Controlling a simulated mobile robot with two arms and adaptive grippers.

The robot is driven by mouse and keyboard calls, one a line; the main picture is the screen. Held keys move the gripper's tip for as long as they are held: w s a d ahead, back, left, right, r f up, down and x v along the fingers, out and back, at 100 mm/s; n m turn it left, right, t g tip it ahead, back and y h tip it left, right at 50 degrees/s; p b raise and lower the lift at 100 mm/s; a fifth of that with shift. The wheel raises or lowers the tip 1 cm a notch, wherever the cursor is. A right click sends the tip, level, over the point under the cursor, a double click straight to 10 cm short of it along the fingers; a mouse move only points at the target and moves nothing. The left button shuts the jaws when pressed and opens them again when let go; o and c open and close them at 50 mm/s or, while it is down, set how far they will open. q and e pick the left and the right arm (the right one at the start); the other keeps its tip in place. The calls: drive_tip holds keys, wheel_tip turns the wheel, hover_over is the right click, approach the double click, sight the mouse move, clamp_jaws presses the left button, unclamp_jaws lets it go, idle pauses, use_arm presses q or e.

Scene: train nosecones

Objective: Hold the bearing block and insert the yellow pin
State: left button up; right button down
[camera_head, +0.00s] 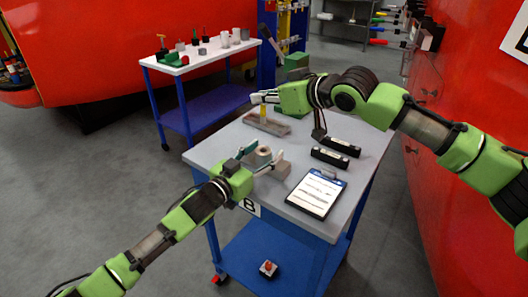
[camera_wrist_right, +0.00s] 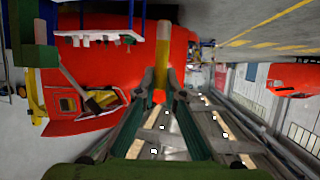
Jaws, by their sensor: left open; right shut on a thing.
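The yellow pin (camera_head: 263,112) is held upright in my right gripper (camera_head: 264,97), above the grey-brown tray (camera_head: 280,129) on the cart. The bearing block, a grey piece with a round top (camera_head: 263,151), appears to sit at the cart's near-left edge. My left gripper (camera_head: 265,157) is open with its fingers about this piece; whether they touch it is unclear. The pin is apart from the block.
Two black cases (camera_head: 330,157) and a clipboard (camera_head: 316,193) lie on the cart's grey top (camera_head: 222,150) to the right. A white-topped table (camera_head: 205,59) with several small parts stands behind left. A red train body (camera_head: 462,80) borders the right side.

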sight(265, 121)
use_arm(q)
drive_tip(key=shift+w, duration=0.15)
drive_tip(key=shift+c, duration=0.4)
clamp_jaws()
use_arm(e)
drive_tip(key=shift+s+a+f, duration=0.1)
drive_tip(key=shift+a+f, duration=0.05)
drive_tip(key=shift+f, duration=0.3)
drive_tip(key=shift+s+a+f, duration=0.1)
drive_tip(key=shift+f, duration=0.35)
drive_tip(key=shift+w+d+f, duration=0.1)
drive_tip(key=shift+d+f, duration=0.1)
drive_tip(key=shift+f, duration=0.35)
wheel_tip(265, 121, down, 4)
drive_tip(key=shift+d+r, duration=0.1)
drive_tip(key=shift+d, duration=0.05)
drive_tip(key=shift+f, duration=3)
